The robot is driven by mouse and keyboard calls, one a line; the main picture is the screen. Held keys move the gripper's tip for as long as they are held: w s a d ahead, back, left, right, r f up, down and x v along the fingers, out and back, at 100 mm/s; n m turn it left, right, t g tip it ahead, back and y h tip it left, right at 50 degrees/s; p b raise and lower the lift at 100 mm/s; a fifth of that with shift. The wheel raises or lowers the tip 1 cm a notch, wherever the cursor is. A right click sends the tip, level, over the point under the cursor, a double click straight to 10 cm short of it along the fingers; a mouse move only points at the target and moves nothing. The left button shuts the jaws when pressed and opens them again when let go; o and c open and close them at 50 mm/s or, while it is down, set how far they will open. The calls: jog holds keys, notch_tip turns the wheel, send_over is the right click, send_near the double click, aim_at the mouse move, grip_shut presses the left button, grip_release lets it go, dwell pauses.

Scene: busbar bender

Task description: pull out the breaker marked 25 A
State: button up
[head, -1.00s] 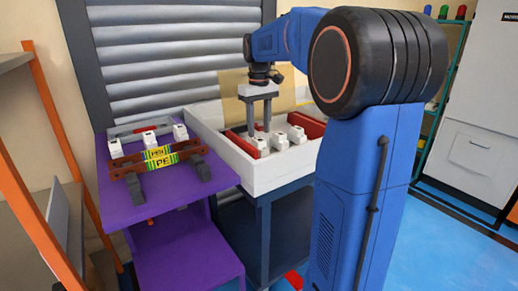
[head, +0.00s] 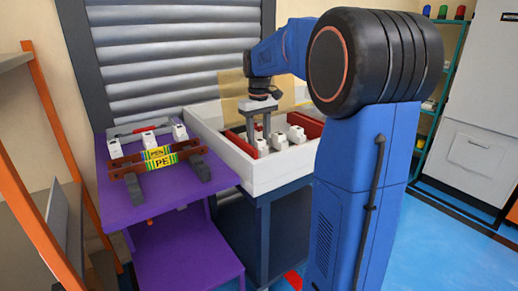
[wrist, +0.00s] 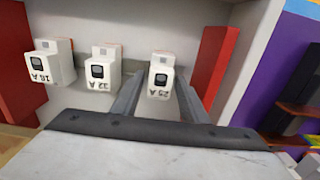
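The breaker marked 25 A (wrist: 160,77) is white with a dark window. It is the right one of three on a rail in the wrist view. In the head view it is the left breaker (head: 261,149) inside the white box. My gripper (head: 258,133) is above it, pointing down into the box. In the wrist view my gripper's fingers (wrist: 160,88) stand on either side of this breaker, apart, with narrow gaps seeming to show. Whether the fingertips touch it is hard to tell.
The 32 A breaker (wrist: 103,68) is close beside the left finger, with the 16 A breaker (wrist: 52,66) beyond. Red blocks (wrist: 214,62) flank the row. The white box (head: 262,180) has raised walls. A purple table (head: 150,208) at left holds three white breakers and PE-marked bars.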

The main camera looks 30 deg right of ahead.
aim_at(259, 139)
jog(key=c, duration=0.9)
jog(key=shift+r, duration=0.95)
jog(key=shift+r, duration=2.5)
